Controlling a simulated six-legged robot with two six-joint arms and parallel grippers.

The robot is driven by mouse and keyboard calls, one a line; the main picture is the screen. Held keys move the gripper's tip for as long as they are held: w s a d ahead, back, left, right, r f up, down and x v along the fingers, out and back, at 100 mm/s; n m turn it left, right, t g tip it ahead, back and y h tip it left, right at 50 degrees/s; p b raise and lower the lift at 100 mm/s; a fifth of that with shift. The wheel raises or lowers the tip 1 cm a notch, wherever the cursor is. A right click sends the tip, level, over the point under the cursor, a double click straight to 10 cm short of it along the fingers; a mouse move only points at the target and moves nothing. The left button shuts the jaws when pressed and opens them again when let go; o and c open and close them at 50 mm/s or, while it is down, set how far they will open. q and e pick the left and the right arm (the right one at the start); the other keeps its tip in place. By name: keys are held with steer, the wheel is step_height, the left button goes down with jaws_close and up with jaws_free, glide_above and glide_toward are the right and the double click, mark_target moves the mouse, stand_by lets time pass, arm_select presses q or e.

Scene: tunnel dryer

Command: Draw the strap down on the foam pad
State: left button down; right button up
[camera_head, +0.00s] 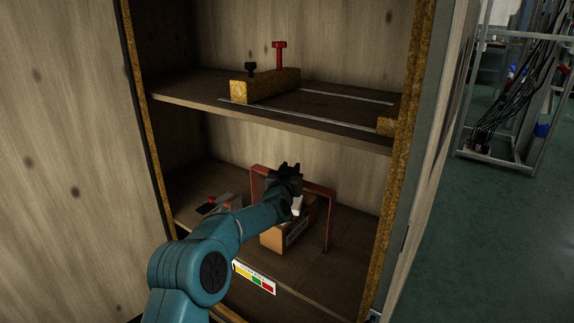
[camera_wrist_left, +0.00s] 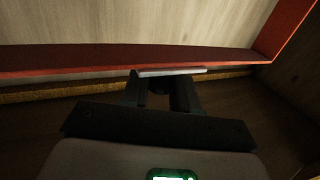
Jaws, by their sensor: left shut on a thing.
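My left gripper (camera_head: 288,176) is inside the lower shelf bay, in front of the red frame (camera_head: 317,187). In the left wrist view its fingers (camera_wrist_left: 167,92) are shut on a pale grey flat strip (camera_wrist_left: 172,72), which may be the strap. A brown box (camera_head: 277,239) with a dark label stands on the lower shelf under the red frame, partly behind my arm. A small white piece (camera_head: 297,205) shows just above the box. I cannot make out the foam pad for certain. My right gripper is not in view.
A grey item with a black and red part (camera_head: 213,205) lies on the lower shelf, left of my arm. The upper shelf (camera_head: 300,112) carries a yellow-brown block (camera_head: 262,87) with a red knob. A yellow, green and red label (camera_head: 254,279) is on the front edge.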

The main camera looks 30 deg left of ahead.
arm_select(q)
step_height(320, 180, down, 4)
steer(key=shift+b, duration=0.85)
steer(key=shift+r, duration=0.15)
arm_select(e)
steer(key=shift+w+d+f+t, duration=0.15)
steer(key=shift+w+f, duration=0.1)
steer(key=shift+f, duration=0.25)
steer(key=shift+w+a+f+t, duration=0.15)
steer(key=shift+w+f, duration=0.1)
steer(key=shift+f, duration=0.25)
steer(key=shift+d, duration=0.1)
arm_select(q)
steer(key=c, duration=0.9)
jaws_free()
steer(key=shift+r, duration=0.1)
steer(key=shift+c, duration=0.2)
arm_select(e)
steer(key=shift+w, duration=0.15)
arm_select(q)
steer(key=p+v, duration=0.3)
steer(key=v, duration=1.3)
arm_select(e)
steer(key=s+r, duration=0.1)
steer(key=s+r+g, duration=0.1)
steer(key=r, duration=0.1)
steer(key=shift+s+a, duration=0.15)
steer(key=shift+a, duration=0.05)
arm_select(q)
steer(key=shift+s, duration=0.15)
